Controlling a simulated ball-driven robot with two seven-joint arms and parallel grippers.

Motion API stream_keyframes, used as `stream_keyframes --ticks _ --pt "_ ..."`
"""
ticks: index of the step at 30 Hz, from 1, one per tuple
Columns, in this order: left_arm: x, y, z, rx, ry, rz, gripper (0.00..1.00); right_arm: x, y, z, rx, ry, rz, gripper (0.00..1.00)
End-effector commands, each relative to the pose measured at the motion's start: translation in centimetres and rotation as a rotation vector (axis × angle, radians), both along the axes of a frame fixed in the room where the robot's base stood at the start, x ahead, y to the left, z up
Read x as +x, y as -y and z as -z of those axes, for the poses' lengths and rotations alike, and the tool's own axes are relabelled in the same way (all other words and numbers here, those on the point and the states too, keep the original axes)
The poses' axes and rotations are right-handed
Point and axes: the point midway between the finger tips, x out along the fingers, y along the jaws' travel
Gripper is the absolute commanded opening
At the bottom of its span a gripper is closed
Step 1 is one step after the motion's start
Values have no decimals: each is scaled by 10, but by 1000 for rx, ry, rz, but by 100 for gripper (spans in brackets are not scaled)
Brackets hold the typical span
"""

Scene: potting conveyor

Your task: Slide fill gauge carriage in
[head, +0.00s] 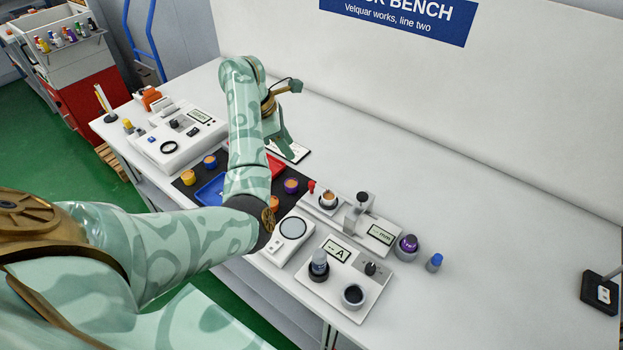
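The gauge with a blank "mm" display (382,235) stands on the white bench, right of my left arm. Its grey upright carriage (354,217) has a dark knob (363,197) on top. A small cup with a brown top (328,199) sits on the gauge's left end, apart from the carriage. My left gripper (287,146) is raised over the bench, behind and left of the gauge, and touches nothing that I can see. Its fingers are seen edge-on, so their opening is unclear. My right gripper is out of view.
A device with an "A" display (336,250) and two round holders stands in front of the gauge. A purple-topped pot (408,243) and a blue-capped bottle (434,262) stand right of it. My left arm partly covers a dark mat (187,197) with trays. The bench behind is clear.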

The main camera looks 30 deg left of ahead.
Motion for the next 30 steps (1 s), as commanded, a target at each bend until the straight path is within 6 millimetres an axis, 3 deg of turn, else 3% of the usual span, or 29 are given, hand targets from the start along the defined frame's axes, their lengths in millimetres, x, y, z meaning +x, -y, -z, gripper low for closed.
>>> stream_keyframes --ticks 1,6,15,21,30 --pt "3 4 17 -3 -4 2 39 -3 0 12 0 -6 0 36" --pt "13 17 59 -1 -7 1 39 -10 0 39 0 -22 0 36" --pt "30 36 120 2 -7 -1 39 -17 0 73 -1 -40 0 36" --pt "35 42 136 3 -5 -1 39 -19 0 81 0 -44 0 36" --pt "36 42 138 5 -5 -3 39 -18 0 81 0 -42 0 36"
